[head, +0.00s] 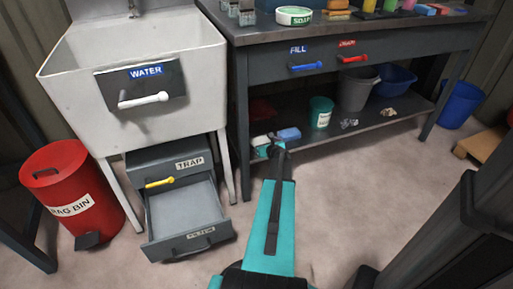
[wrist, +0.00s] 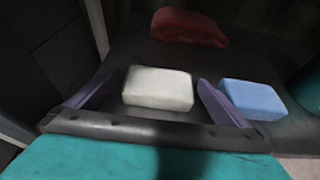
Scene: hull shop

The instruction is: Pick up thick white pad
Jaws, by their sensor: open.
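The thick white pad (wrist: 158,87) is a pale block lying flat on the dark lower shelf (wrist: 265,58) in the wrist view. My gripper (wrist: 156,96) is open, with one purple finger to the left of the pad and the other to its right. Small gaps show between the pad and the fingers. In the head view my gripper (head: 268,146) reaches in at the left end of the lower shelf, and the pad is hard to make out there.
A blue pad (wrist: 252,99) lies just right of the right finger. A teal bucket (head: 320,112) stands farther right on the shelf. The workbench top (head: 245,36) overhangs it. An open drawer (head: 185,210) juts out at left.

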